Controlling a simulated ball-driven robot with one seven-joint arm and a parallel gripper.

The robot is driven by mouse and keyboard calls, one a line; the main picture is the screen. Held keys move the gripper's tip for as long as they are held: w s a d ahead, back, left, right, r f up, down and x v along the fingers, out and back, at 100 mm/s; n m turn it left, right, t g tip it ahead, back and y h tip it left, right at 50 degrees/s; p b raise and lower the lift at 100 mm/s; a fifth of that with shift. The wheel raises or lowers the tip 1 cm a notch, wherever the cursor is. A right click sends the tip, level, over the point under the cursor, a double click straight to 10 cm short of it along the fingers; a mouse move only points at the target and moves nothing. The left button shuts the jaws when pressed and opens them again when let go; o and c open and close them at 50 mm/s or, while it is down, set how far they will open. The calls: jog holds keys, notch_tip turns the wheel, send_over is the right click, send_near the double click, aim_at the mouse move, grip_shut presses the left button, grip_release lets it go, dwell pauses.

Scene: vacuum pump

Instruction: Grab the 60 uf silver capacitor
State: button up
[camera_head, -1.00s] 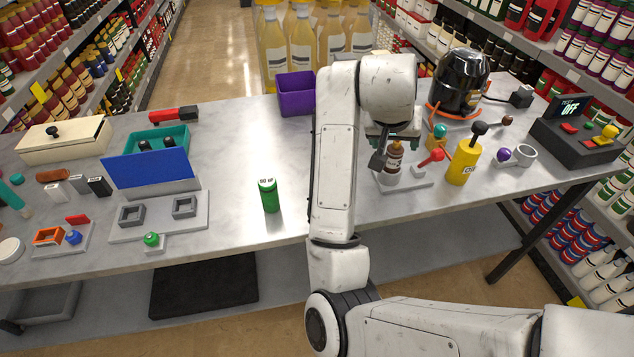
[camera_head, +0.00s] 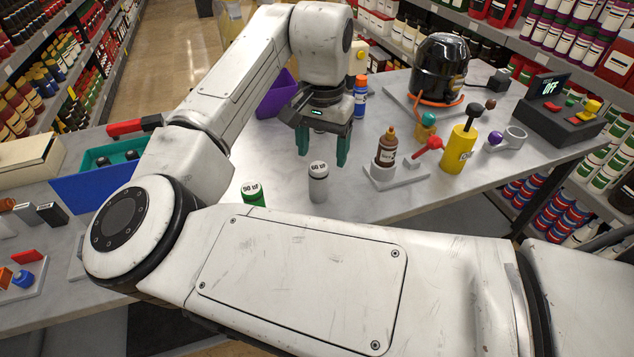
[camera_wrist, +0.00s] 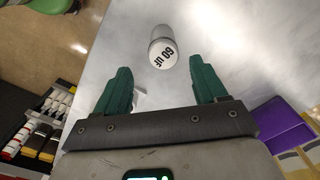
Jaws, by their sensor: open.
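The silver capacitor (camera_head: 318,182) stands upright on the table, with a white top marked 60 uF. In the wrist view the silver capacitor (camera_wrist: 163,50) lies ahead of the fingertips, roughly midway between them. My gripper (camera_head: 322,160) has green fingers pointing down, open and empty, behind the capacitor in the head view. It also shows in the wrist view (camera_wrist: 165,82), with a clear gap between its fingers. The fingers do not touch the capacitor.
A green capacitor (camera_head: 253,194) stands left of the silver one, partly hidden by my arm. A brown bottle (camera_head: 387,148) on a grey base and a yellow cylinder (camera_head: 459,152) stand to the right. A purple bin (camera_head: 277,95) and an orange-and-blue bottle (camera_head: 360,97) are behind.

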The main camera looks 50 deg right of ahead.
aim_at(319, 166)
jog(key=f, duration=0.7)
jog(key=shift+w+a+f, duration=0.15)
jog(key=shift+w, duration=0.05)
jog(key=c, duration=1.2)
